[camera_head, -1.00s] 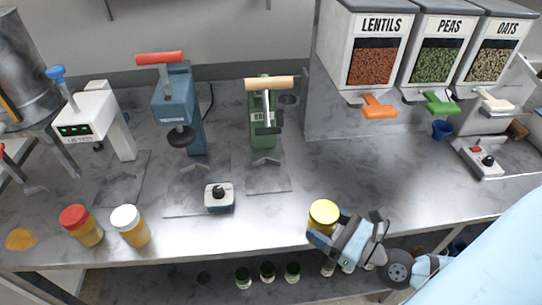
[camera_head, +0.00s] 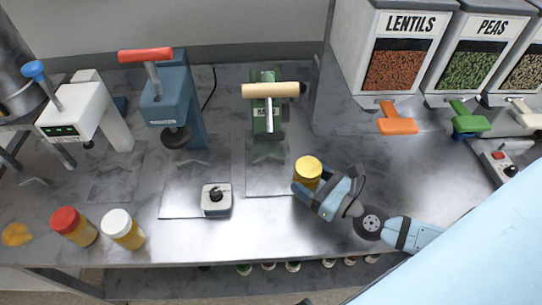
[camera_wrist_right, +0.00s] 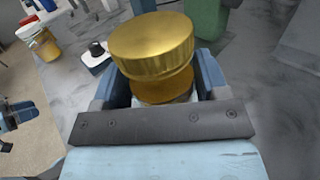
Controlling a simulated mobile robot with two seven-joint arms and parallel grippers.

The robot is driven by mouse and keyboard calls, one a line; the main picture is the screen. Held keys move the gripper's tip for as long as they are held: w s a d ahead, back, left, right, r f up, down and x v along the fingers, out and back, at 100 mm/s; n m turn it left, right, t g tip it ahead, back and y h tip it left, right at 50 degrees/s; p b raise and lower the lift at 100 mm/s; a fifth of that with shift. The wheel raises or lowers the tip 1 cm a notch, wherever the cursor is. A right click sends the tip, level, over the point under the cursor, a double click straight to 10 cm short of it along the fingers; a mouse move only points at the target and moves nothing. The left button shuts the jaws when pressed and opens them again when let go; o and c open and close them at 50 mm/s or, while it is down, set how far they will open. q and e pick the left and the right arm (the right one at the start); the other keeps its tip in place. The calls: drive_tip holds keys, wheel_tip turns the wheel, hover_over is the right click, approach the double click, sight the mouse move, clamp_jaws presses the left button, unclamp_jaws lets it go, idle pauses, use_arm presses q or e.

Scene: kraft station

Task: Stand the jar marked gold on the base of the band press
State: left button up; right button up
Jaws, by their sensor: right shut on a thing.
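The gold-lidded jar (camera_head: 308,168) is in my right gripper (camera_head: 312,187), which is shut around its body. In the right wrist view the gold lid (camera_wrist_right: 152,45) stands up between the blue fingers, and the lower body is hidden. The jar is about upright, just right of the green press's base plate (camera_head: 268,181); its height above the bench is unclear. The green press (camera_head: 265,112) has a wooden handle and a label too small to read surely. Its base plate looks empty. A blue gripper-like part, probably my left gripper (camera_wrist_right: 14,115), shows at the wrist view's left edge.
A blue press (camera_head: 176,100) and a white press (camera_head: 85,115) stand left. A small box with a black knob (camera_head: 216,200) sits before the blue press. Red-lidded (camera_head: 73,227) and white-lidded (camera_head: 122,230) jars stand front left. Dispensers with levers (camera_head: 397,120) are at right.

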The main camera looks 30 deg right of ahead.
drive_tip(key=p+x, duration=0.3)
drive_tip(key=x, duration=0.8)
drive_tip(key=shift+w+p, duration=0.3)
drive_tip(key=shift+p, duration=0.1)
drive_tip(key=shift+w+a+f, duration=0.1)
drive_tip(key=shift+w, duration=0.1)
wheel_tip(320, 180, down, 4)
drive_tip(key=shift+r+b, duration=0.2)
drive_tip(key=shift+b, duration=0.65)
use_arm(q)
wheel_tip(320, 180, up, 3)
drive_tip(key=shift+f, duration=0.1)
use_arm(e)
drive_tip(key=shift+s, duration=0.1)
drive_tip(key=o, duration=1)
drive_tip(key=shift+o, duration=1.3)
use_arm(q)
drive_tip(key=shift+w+d+r, duration=0.1)
drive_tip(key=shift+r, duration=0.15)
